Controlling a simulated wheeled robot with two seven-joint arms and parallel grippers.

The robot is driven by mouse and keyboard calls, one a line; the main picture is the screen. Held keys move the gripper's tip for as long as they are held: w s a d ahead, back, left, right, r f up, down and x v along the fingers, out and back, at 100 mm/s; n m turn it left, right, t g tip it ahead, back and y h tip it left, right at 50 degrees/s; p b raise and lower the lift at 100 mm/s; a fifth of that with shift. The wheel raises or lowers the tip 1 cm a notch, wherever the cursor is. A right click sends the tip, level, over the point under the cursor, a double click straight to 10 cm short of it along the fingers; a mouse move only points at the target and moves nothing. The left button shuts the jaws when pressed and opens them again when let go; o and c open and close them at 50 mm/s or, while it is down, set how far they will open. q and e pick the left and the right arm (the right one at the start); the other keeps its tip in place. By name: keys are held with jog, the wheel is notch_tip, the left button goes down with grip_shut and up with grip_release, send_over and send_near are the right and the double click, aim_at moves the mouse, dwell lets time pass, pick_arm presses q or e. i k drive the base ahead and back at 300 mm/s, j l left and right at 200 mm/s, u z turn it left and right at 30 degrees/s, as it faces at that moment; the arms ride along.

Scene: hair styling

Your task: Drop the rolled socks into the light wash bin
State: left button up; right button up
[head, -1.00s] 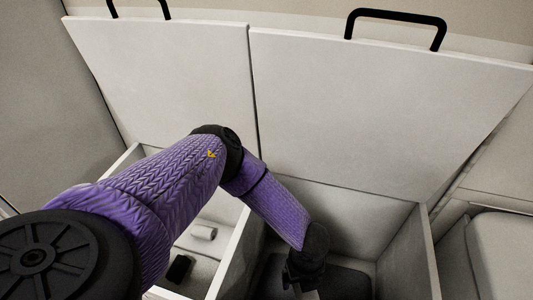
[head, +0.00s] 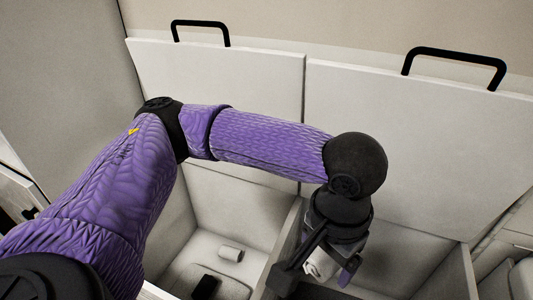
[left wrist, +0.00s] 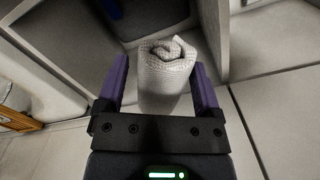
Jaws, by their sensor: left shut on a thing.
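My left gripper (head: 330,268) is shut on a white, knitted roll, the rolled socks (left wrist: 167,72). The left wrist view shows the spiral end of the roll between my two purple fingers. In the head view only a small part of the roll (head: 317,268) shows below my wrist, over the right-hand compartment near the divider. Two open compartments lie side by side: the left one (head: 215,195) and the right one (head: 415,265). I see no label that tells which is the light wash bin. My right gripper is not in view.
In the left compartment lie a small white roll (head: 230,253) and a black item (head: 206,287). Two raised lids (head: 220,90) and (head: 415,150) with black handles stand behind. A divider wall (head: 285,245) separates the compartments.

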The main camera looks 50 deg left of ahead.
aim_at(205, 239)
jog(key=k+u, duration=0.15)
jog(key=u, duration=0.25)
jog(key=k+j+u, duration=0.1)
jog(key=u, duration=0.25)
jog(key=i+j, duration=0.1)
jog(key=j, duration=0.2)
jog(key=i+j+u, duration=0.1)
jog(key=j, duration=0.2)
